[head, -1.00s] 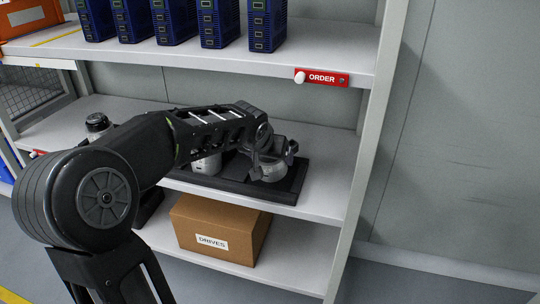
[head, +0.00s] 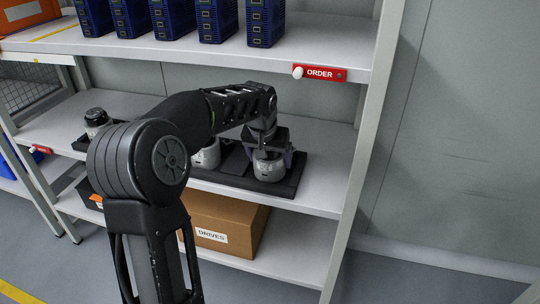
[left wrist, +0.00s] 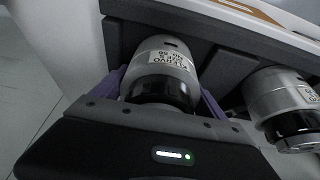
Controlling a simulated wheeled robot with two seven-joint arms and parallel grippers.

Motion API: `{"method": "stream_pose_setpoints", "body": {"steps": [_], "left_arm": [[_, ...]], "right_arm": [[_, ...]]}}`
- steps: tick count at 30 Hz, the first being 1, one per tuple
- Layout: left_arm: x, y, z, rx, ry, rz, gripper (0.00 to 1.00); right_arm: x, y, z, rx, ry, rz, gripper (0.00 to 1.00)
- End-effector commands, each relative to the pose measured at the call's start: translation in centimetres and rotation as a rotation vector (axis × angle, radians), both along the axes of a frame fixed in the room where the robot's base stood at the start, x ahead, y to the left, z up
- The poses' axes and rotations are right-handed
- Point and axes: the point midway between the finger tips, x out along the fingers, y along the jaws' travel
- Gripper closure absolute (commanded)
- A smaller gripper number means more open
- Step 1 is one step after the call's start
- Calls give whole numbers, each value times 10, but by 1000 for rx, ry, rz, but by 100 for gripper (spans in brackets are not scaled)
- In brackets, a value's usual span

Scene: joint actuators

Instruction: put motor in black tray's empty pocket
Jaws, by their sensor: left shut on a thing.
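My left gripper (head: 268,158) is shut on a silver motor (head: 269,169) with a black end, over the right part of the black tray (head: 293,186). In the left wrist view the held motor (left wrist: 165,65) stands between purple fingers (left wrist: 160,92), its label visible and its silver end against the tray (left wrist: 225,65). I cannot tell whether it is fully seated, as its base is hidden. A second silver motor (head: 207,154) stands in the tray to the left, partly behind my arm; it also shows in the left wrist view (left wrist: 280,100). My right gripper is not in view.
Blue drive units (head: 217,18) line the shelf above, with a red ORDER label (head: 319,73) on its edge. A cardboard box marked DRIVES (head: 225,220) is on the shelf below. Another motor (head: 96,119) stands at the far left. A shelf upright (head: 366,150) bounds the right.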

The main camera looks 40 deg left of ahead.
Motion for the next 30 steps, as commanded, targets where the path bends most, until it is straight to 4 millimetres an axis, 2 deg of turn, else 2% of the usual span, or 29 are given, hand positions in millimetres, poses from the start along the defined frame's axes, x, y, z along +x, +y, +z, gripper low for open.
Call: {"method": "stream_pose_setpoints", "body": {"steps": [1,2,3,7,16,20,26,30], "left_arm": [[0,-1,-1,0,1,-2,89],[-2,-1,-6,-2,11,-1,14],[-2,-1,-6,-2,10,-1,11],[-1,-1,-4,-2,7,-2,0],[-1,-1,0,-1,3,-1,0],[-4,-2,9,0,1,-1,0],[-32,-12,10,0,1,-2,0],[-61,-22,11,-1,0,-1,0]], "right_arm": [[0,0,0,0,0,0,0],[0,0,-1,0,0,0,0],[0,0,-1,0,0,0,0],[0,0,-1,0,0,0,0],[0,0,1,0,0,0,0],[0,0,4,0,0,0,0],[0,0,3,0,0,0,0],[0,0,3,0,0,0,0]]}}
